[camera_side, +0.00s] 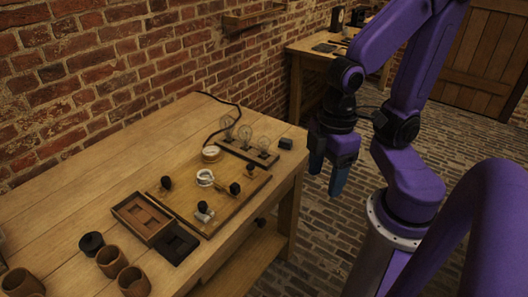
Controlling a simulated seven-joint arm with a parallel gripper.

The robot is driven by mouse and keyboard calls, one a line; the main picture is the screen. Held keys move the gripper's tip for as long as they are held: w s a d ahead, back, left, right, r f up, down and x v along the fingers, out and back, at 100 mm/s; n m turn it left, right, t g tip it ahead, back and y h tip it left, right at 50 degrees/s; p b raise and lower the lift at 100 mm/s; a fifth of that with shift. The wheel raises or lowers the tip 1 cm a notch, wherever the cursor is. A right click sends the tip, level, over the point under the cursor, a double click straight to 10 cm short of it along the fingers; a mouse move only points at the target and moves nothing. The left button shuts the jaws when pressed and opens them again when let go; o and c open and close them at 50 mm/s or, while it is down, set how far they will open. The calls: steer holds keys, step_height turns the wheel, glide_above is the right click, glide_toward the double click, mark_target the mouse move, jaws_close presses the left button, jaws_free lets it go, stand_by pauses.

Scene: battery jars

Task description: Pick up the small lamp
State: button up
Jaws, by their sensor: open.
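Three clear glass bulbs stand upright in a row on a dark wooden strip (250,152) near the table's far right corner. They are the left bulb (227,123), the middle bulb (245,132) and the right bulb (263,143). I cannot tell for certain which one is the small lamp. My gripper (327,176) points down, open and empty, to the right of the table edge in this view. It is apart from the bulbs, with its dark blue fingers over the brick floor.
A wooden board (237,208) holds black knobs and a white ring (205,178). A small dark block (286,143) sits right of the bulbs.

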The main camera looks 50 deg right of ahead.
steer(key=w+a+f+m+t+y, duration=0.1)
steer(key=w+a+f+m+y, duration=0.15)
steer(key=w+a+m, duration=0.2)
steer(key=w+a+f+m+y, duration=0.1)
steer(key=w+a+f+m, duration=0.2)
steer(key=a, duration=0.3)
steer(key=w+f+m+t+h, duration=0.2)
steer(key=w+f+m+t, duration=0.3)
steer(key=w, duration=0.4)
steer(key=m+t+h, duration=0.2)
steer(key=m+h, duration=0.9)
steer(key=h, duration=0.3)
glide_toward(265, 138)
steer(key=x, duration=0.4)
steer(key=shift+w+d+f, duration=0.15)
steer(key=shift+w+d, duration=0.05)
steer(key=shift+r+x, duration=0.15)
steer(key=shift+x, duration=1.25)
steer(key=shift+r+x, duration=0.15)
steer(key=shift+x, duration=1.2)
steer(key=shift+w, duration=0.2)
